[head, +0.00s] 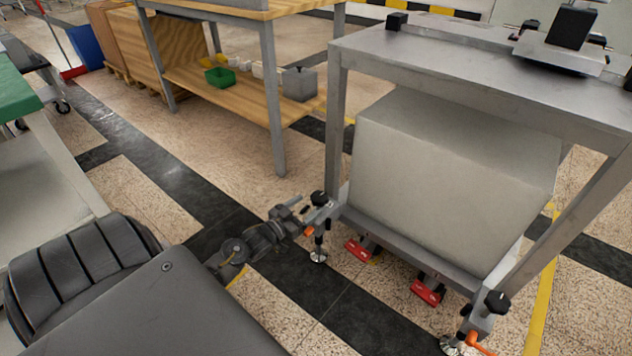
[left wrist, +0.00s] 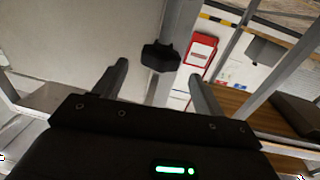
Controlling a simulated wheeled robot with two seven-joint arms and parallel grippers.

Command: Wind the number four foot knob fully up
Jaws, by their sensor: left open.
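A black foot knob (head: 318,197) sits on top of the near-left levelling foot of the grey metal gantry frame (head: 337,130). Its threaded stem and round metal pad (head: 318,256) show below, at the floor. My left gripper (head: 303,211) is open and close beside this knob. In the left wrist view the dark lobed knob (left wrist: 160,57) appears between the two spread fingers, near their tips; I see no clear contact. A second black knob (head: 497,302) stands on the near-right foot. No number is readable on either knob. My right gripper is not in view.
Orange levers (head: 480,344) and red castor pedals (head: 428,291) sit low on the frame. A large grey box (head: 450,185) fills the space under its top. A wooden workbench (head: 232,85) with a green bin (head: 220,77) stands behind.

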